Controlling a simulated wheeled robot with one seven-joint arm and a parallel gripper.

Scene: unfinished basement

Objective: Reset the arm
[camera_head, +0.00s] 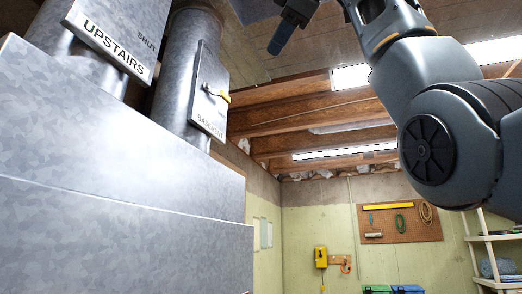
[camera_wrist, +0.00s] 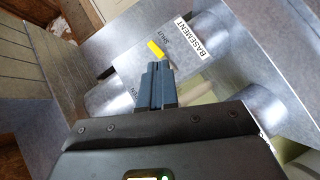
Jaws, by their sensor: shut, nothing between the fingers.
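My gripper (camera_head: 281,36) is at the top of the head view, up and to the right of the duct pipes, with its dark blue fingers together and empty. In the wrist view the shut fingers (camera_wrist: 157,68) point toward a metal plate labelled BASEMENT (camera_wrist: 205,58). The plate's yellow-tipped handle (camera_wrist: 155,48) appears just past the fingertips; I cannot tell the exact gap. In the head view the BASEMENT plate (camera_head: 207,102) is on the right-hand pipe, with its yellow handle (camera_head: 218,95) well below and left of the gripper.
A large grey metal furnace box (camera_head: 120,170) fills the left. A second pipe carries an UPSTAIRS plate (camera_head: 115,45). Wooden joists and lights run overhead. A pegboard (camera_head: 400,222), a yellow wall box (camera_head: 321,257) and shelves (camera_head: 495,238) are at the back.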

